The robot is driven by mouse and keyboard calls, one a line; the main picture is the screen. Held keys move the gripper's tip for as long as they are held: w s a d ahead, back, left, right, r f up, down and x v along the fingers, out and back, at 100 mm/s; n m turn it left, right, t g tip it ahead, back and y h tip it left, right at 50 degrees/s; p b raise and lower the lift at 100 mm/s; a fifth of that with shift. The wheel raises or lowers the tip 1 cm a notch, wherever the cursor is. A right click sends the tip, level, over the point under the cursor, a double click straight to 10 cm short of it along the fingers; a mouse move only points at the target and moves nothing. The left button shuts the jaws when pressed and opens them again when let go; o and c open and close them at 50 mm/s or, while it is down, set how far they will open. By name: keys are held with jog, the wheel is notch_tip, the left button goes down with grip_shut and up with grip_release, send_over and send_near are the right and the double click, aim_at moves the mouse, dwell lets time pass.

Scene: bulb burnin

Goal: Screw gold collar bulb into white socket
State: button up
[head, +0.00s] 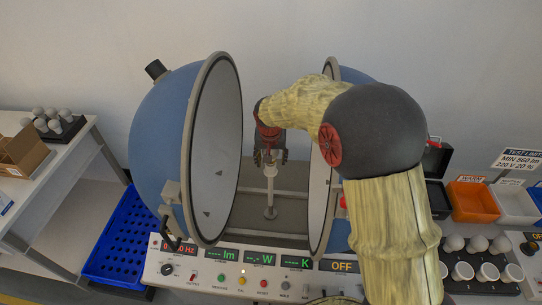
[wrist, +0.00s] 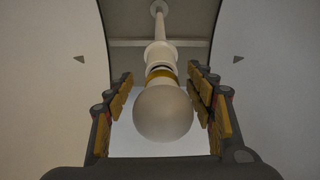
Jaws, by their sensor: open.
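The bulb (wrist: 163,112) has a round off-white globe and a gold collar (wrist: 162,74), and it shows in the wrist view. It is in line with the white socket (wrist: 160,52) on its post, collar end toward the socket. A thin dark band shows between them; I cannot tell how deep the bulb sits. My gripper (wrist: 163,98) is open, with one finger on each side of the globe and visible gaps. In the head view my gripper (head: 269,157) is between the two blue hemispheres, above the white post (head: 270,190); the bulb is hidden there.
The left hemisphere (head: 160,130) and right hemisphere (head: 333,75) stand open close around my arm. A control panel (head: 250,278) with lit displays is in front. Bulbs stand on a left rack (head: 68,132) and at right. Orange (head: 473,202) and white bins (head: 514,205) stand at right.

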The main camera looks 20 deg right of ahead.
jog(key=shift+n+p, duration=0.3)
jog(key=shift+n, duration=0.6)
jog(key=c, duration=0.4)
jog(key=c, duration=0.7)
